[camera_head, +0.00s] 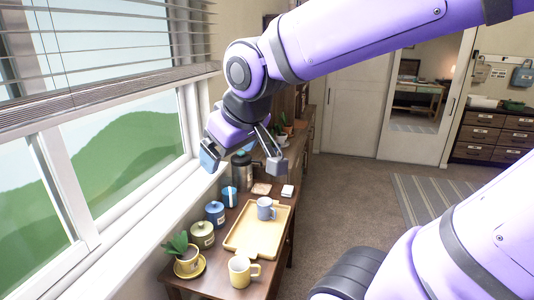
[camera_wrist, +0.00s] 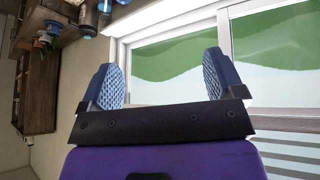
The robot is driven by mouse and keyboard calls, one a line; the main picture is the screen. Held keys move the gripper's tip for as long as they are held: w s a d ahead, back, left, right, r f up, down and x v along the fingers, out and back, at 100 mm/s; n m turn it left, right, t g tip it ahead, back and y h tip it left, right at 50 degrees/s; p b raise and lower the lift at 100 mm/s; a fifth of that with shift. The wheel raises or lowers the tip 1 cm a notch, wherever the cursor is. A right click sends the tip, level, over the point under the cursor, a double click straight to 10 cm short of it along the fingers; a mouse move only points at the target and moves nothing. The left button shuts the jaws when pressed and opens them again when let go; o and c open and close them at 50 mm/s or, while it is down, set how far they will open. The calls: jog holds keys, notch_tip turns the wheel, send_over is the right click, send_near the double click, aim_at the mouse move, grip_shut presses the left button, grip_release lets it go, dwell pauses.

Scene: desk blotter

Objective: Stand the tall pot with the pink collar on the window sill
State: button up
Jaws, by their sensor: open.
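I cannot make out a tall pot with a pink collar in either view. The white window sill (camera_head: 140,228) runs along the left under the window and is bare where it shows; it also appears in the wrist view (camera_wrist: 165,14). My gripper (camera_head: 243,162) is open and empty, raised near the far end of the sill. In the wrist view its two blue pads (camera_wrist: 158,78) stand wide apart with only the window behind them. My arm hides part of the far cabinet.
A wooden cabinet beside the sill holds a potted succulent (camera_head: 187,252), a yellow mug (camera_head: 241,272), green (camera_head: 202,236) and blue (camera_head: 215,213) canisters, a yellow tray (camera_head: 245,240) with a grey mug (camera_head: 265,208), and a dark carafe (camera_head: 241,172). Small plants (camera_head: 280,132) stand farther back. Blinds hang above.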

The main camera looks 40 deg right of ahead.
jog(key=s+d+r+m+g, duration=0.1)
jog(key=s, duration=0.7)
jog(key=shift+s+d+r+m, duration=0.15)
jog(key=shift+d+r+m, duration=0.05)
jog(key=shift+d+m, duration=0.2)
dwell(0.6)
